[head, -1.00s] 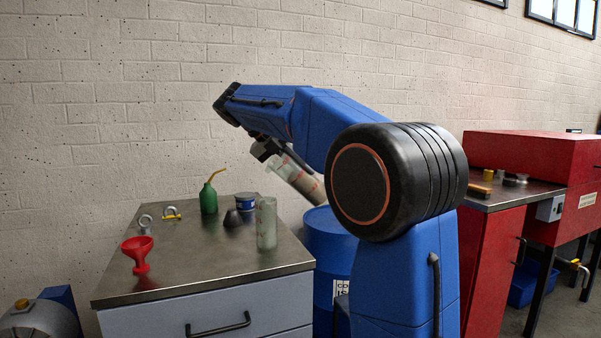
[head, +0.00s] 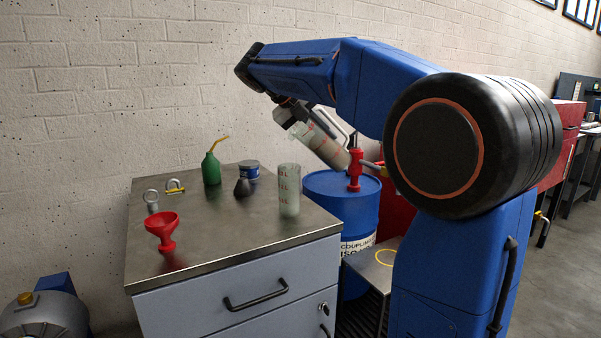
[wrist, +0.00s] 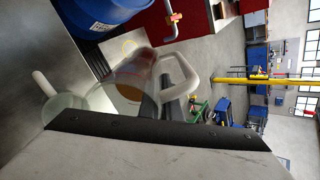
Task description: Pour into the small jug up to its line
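The small jug (head: 289,192) is a clear, upright vessel with red markings, standing near the right edge of the metal bench top. A larger clear jug (head: 326,148) with red marks and a handle is held tilted above and right of it, its upper end toward the left. In the wrist view the held jug (wrist: 130,84) shows brownish liquid inside, and the small jug (wrist: 62,106) shows beside it at the left. My gripper (head: 289,113) is shut on the larger jug. I see no stream between the jugs, and the small jug's level and line are unclear.
A red funnel (head: 163,230), a green oil can (head: 211,169), a blue tin (head: 248,170), a dark cone-shaped thing (head: 243,188) and metal shackles (head: 151,198) stand on the bench. A blue drum (head: 340,205) with a red pump (head: 355,170) stands right of the bench.

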